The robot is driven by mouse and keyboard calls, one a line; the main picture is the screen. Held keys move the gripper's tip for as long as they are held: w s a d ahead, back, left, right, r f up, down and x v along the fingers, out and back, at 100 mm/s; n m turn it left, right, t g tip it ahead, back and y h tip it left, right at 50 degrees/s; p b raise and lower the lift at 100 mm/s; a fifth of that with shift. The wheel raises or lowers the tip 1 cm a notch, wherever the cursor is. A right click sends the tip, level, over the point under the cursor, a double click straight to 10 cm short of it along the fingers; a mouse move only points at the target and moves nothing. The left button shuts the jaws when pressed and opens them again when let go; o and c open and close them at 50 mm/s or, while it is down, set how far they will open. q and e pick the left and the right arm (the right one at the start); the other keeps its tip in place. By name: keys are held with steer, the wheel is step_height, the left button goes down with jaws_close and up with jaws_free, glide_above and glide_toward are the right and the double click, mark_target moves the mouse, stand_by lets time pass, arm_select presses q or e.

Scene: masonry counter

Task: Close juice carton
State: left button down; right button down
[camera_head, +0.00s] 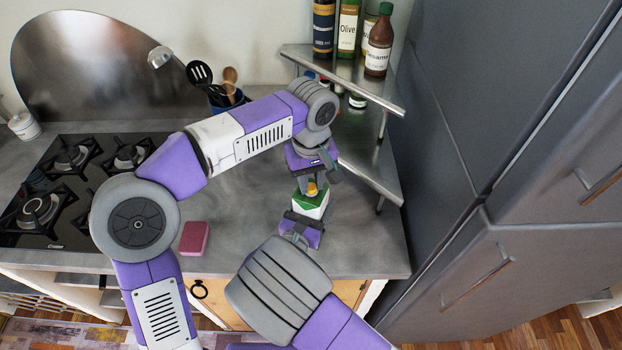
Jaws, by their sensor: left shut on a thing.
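The juice carton (309,205) stands on the grey counter, white with a green top. A yellow cap (312,188) shows at its top. My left gripper (312,179) comes down from above and is shut on the yellow cap, at the carton's top. My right gripper (300,218) is at the near side of the carton, low down. Its fingers are mostly hidden, so I cannot tell whether they grip the carton. I also cannot tell whether the cap is seated on the spout.
A pink sponge (194,238) lies on the counter (235,215) to the left. A gas stove (75,185) is further left. A metal corner shelf (345,75) with several bottles stands behind the carton. Tall grey cabinets (455,130) close off the right. A utensil holder (226,98) is at the back.

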arm_select(q)
steer(key=m, duration=0.3)
steer(key=shift+m, duration=0.4)
steer(key=m, duration=1.2)
steer(key=shift+m, duration=0.3)
steer(key=m, duration=0.3)
steer(key=shift+m, duration=0.3)
steer(key=m, duration=0.3)
steer(key=shift+m, duration=0.4)
steer(key=m, duration=0.3)
steer(key=shift+m, duration=0.4)
steer(key=m, duration=0.4)
steer(key=shift+f+m, duration=0.1)
steer(key=shift+m, duration=0.2)
steer(key=c, duration=0.8)
jaws_free()
